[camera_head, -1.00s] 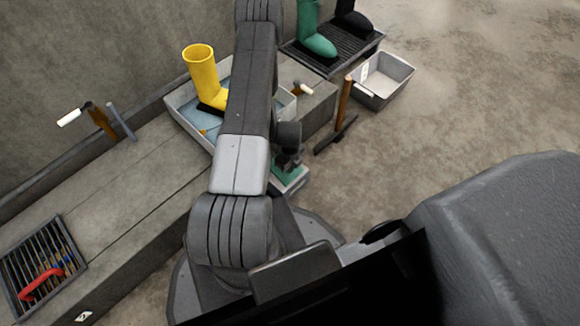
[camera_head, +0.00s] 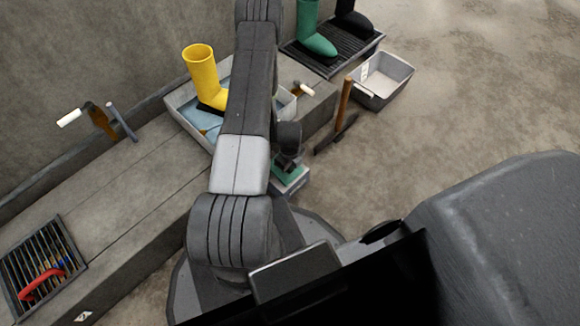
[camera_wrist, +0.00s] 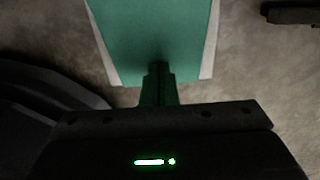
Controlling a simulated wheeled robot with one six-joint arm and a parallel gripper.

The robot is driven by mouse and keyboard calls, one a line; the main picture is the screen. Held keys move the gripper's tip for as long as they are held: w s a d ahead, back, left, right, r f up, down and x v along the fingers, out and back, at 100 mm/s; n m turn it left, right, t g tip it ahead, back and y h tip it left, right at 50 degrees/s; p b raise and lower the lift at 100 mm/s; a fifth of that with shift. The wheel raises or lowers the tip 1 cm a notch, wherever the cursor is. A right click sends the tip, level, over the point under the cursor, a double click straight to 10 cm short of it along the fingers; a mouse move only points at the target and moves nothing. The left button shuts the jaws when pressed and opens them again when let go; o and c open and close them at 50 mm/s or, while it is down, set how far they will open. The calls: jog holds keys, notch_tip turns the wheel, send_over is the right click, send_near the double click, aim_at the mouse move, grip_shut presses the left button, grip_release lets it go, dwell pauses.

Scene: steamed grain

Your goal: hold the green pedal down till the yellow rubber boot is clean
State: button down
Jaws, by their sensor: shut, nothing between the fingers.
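The yellow rubber boot (camera_head: 203,76) stands upright in a pale basin (camera_head: 186,122) with a bluish inside on the stone bench. Its yellow shaft looks clean from here; its foot is partly hidden by my arm, and its lower edge looks dark. The green pedal (camera_head: 291,174) is low beside the bench, partly covered by my arm. It also fills the upper middle of the wrist view (camera_wrist: 155,40). My gripper (camera_wrist: 158,72) is shut and empty, its tips over the pedal's near part. It seems to touch the pedal, but I cannot tell how far the pedal is pressed.
A green boot (camera_head: 316,32) and a black boot stand on a dark rack (camera_head: 330,60) at the back. A grey bin (camera_head: 383,80) and a wooden-handled tool (camera_head: 345,102) are right of the bench. A grate (camera_head: 40,262) with a red handle lies at left. Floor at right is clear.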

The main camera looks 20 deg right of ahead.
jog(key=shift+d+f, duration=0.1)
jog(key=shift+f, duration=0.25)
dwell(0.5)
jog(key=shift+s+r, duration=0.1)
jog(key=shift+r, duration=0.15)
jog(key=s+r+p, duration=0.1)
jog(key=r+p, duration=0.1)
jog(key=r, duration=0.5)
jog(key=s+d+r+p, duration=0.1)
jog(key=s+r+p, duration=0.1)
jog(key=r, duration=0.4)
jog(key=shift+s+d+r+p, duration=0.15)
jog(key=shift+s+r+p, duration=0.15)
jog(key=shift+p, duration=0.5)
jog(key=shift+w, duration=0.1)
